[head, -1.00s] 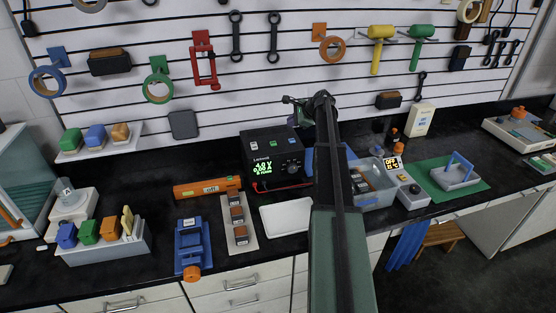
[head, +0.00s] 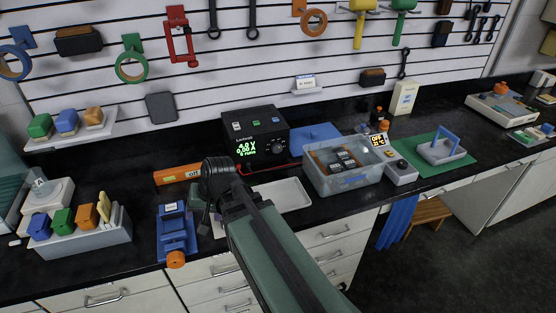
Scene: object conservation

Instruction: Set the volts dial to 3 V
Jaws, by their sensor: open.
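The black Lachowitz power supply (head: 236,126) stands on the bench at the back. Its green display (head: 247,149) shows a top line of about 4 V; the digit after the point is hard to read. Dark round knobs (head: 277,147) are on its front, right of the display. I cannot read their labels, so which one is the volts dial is unclear. My gripper (head: 203,217) shows only partly below my dark wrist, over the bench in front and left of the supply. It is apart from the knobs, and nothing is seen in it.
An orange device (head: 178,175) lies left of the supply, and a blue fixture (head: 176,235) stands in front. A white tray (head: 290,196) lies beside my arm. A clear bin (head: 349,182) stands on the right. A red lead runs from the supply's front.

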